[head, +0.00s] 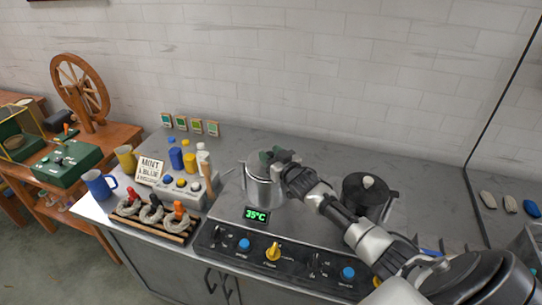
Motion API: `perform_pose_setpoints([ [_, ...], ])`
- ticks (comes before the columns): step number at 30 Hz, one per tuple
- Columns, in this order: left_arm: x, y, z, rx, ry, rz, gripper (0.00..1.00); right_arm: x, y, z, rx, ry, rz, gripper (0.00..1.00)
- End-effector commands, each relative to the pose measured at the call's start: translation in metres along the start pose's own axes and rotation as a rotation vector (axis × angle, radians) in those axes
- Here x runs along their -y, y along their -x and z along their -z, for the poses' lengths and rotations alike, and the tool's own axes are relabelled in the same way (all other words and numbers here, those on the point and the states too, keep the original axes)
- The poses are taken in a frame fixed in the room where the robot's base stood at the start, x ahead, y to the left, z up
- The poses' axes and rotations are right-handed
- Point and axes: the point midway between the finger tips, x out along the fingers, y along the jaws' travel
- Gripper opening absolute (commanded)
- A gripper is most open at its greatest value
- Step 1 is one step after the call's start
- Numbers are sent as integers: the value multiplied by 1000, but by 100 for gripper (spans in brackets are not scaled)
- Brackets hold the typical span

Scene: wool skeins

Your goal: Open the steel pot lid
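The steel pot (262,190) stands on the counter just left of the middle of the head view. Its rim and top are partly hidden by my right gripper (270,157), whose arm comes in from the lower right. The fingers are over the top of the pot, where a lid and its knob would sit. They are small and dark here, so I cannot tell whether they are open or shut, or whether they touch a knob. My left gripper is not in view.
A black pot (368,193) with a lid stands to the right, partly behind my arm. A control panel (285,262) with knobs runs along the front. A wooden rack (152,222) with skeins, a sign (150,171) and bottles (176,160) stand to the left.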

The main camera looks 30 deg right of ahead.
Motion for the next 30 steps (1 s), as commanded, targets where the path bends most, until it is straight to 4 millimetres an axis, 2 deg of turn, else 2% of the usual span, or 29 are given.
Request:
perform_pose_setpoints([
  [2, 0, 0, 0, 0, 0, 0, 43, 0, 0, 0, 0, 0, 0, 54],
  [10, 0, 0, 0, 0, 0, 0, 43, 0, 1, -1, 2, 0, -1, 54],
  [14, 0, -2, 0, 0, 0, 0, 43, 0, 8, -3, 3, 0, 0, 54],
  [30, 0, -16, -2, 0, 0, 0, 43, 1, 92, -3, 3, 0, 1, 54],
])
